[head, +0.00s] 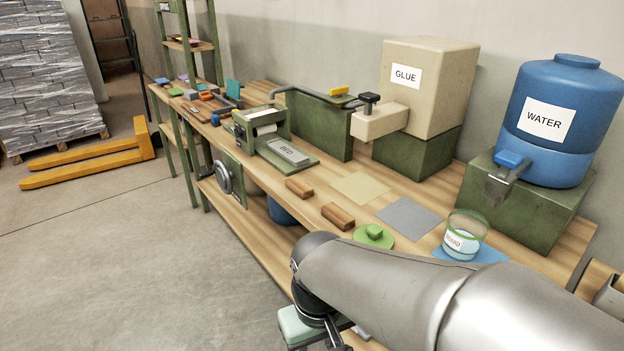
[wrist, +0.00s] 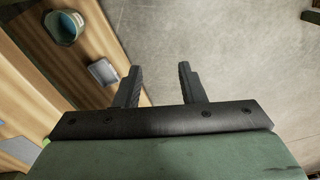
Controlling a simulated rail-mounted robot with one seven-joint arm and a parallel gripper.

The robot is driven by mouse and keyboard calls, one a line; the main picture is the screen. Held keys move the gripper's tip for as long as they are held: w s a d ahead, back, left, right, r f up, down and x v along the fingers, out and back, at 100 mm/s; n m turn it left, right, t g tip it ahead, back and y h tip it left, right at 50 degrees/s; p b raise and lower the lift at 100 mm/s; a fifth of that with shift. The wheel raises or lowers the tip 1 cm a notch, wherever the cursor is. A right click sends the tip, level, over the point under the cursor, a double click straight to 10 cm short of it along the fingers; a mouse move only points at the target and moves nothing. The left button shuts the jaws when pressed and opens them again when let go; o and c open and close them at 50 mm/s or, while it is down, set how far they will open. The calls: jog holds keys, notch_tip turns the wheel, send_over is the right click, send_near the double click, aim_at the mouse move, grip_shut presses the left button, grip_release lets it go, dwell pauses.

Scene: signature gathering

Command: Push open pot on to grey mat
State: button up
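The open pot (head: 465,236) is a clear round vessel with a green rim, a label and pale blue contents. It stands upright on the blue mat (head: 494,252) at the bench's front right. The flat grey mat (head: 408,217) lies bare to its left, apart from the pot. A green lid (head: 375,236) with a knob lies in front of the grey mat. My gripper (wrist: 158,86) has its two fingers apart with nothing between them in the wrist view. It is in front of the bench, low, with floor beyond the fingers. My arm partly hides it in the head view.
Two wooden blocks (head: 338,216) lie near the bench's front edge. A tan mat (head: 360,187) lies behind them. The glue dispenser (head: 430,85) and water dispenser (head: 563,120) stand at the back. A bucket (wrist: 64,28) and a small grey tray (wrist: 103,72) show in the wrist view, apparently on the lower shelf.

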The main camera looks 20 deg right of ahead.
jog(key=shift+o, duration=0.3)
jog(key=shift+s, duration=0.1)
